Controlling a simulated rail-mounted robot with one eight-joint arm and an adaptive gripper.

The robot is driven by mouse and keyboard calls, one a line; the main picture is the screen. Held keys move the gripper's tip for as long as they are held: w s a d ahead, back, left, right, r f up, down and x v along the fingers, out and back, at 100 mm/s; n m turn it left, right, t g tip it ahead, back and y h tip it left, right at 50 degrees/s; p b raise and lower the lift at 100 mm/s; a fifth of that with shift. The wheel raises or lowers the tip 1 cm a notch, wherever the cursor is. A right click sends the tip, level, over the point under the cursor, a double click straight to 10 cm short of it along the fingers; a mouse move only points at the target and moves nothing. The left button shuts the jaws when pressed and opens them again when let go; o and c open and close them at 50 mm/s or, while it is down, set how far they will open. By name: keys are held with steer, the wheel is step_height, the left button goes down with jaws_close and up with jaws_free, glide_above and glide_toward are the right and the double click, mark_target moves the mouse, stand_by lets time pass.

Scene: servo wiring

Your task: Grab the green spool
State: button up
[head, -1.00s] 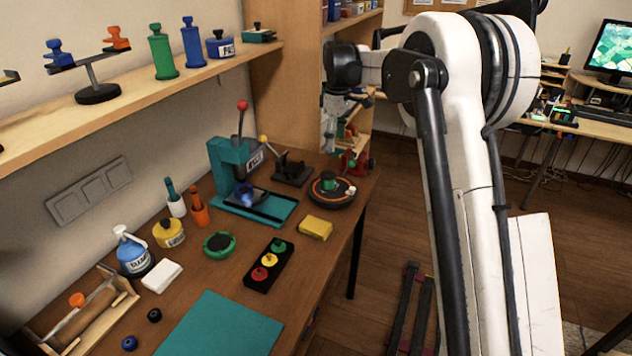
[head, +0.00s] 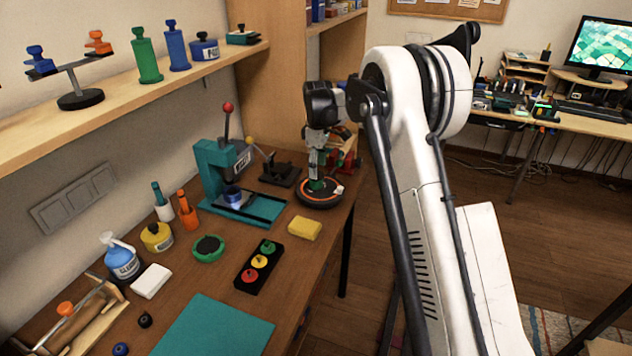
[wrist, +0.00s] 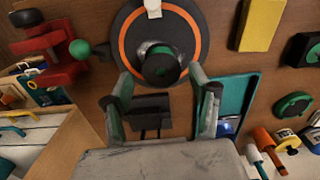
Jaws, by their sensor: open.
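A green spool (wrist: 163,68) with a dark top stands on a round black turntable (wrist: 189,22) with an orange ring. In the head view the spool (head: 317,184) is partly covered by my gripper (head: 315,168), which is low over the turntable (head: 326,200). In the wrist view my gripper (wrist: 161,80) is open, with one finger on either side of the spool. The fingers look apart from it. I cannot tell how far the fingertips are above the turntable.
A teal press (head: 220,175) stands left of the turntable, with a black stand (head: 281,172) behind. A yellow block (head: 304,228) and a black button box (head: 258,266) lie in front. A shelf (head: 170,85) with a green cylinder (head: 146,57) overhangs the bench's left side.

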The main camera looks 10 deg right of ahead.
mark_target(316, 181)
steer(key=shift+a+f, duration=0.15)
steer(key=shift+f, duration=1.05)
steer(key=shift+a+f, duration=0.1)
steer(key=shift+f, duration=1.05)
steer(key=c, duration=1.2)
steer(key=shift+o, duration=0.2)
